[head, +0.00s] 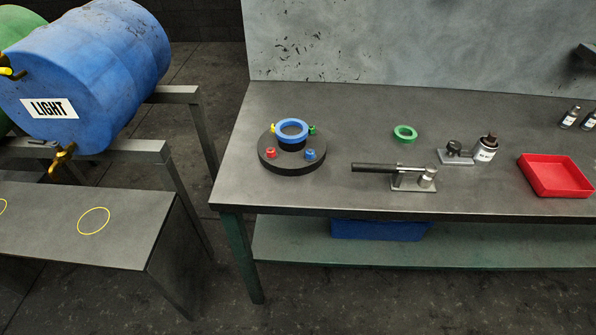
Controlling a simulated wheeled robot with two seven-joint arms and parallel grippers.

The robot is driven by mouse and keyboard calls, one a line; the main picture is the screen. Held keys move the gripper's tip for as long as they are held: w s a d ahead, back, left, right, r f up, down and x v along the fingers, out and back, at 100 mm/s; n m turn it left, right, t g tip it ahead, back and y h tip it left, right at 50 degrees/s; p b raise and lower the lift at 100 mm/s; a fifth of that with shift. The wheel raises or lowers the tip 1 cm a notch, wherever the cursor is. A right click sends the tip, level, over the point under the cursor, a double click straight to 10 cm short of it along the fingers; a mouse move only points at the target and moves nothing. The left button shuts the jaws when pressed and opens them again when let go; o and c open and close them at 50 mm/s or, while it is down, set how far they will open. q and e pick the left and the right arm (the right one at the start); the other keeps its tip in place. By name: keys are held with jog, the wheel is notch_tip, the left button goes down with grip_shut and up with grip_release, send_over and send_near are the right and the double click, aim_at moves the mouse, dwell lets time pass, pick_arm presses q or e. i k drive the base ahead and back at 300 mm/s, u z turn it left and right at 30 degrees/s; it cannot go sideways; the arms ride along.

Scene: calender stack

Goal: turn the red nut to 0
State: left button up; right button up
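The red nut (271,153) sits on the front left of a round black base (292,170) at the left end of the workbench. A blue nut (310,154) is at the front right of the base, a green one (312,129) behind it, and a yellow one (273,129) at the back left. A blue ring (292,127) sits on the raised middle of the base. Any number marks are too small to read. Neither of my grippers is in the head view.
The workbench (330,110) also holds a green ring (405,132), a black-handled lever tool (380,169), a bottle beside a small stand (454,153), and a red tray (556,176). A blue barrel (90,75) lies on a rack at left. The bench's front left is clear.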

aim_at(271, 155)
jog(key=z, duration=0.45)
jog(key=k, duration=0.95)
jog(key=u, duration=0.55)
jog(key=i, duration=1.55)
jog(key=z, duration=0.4)
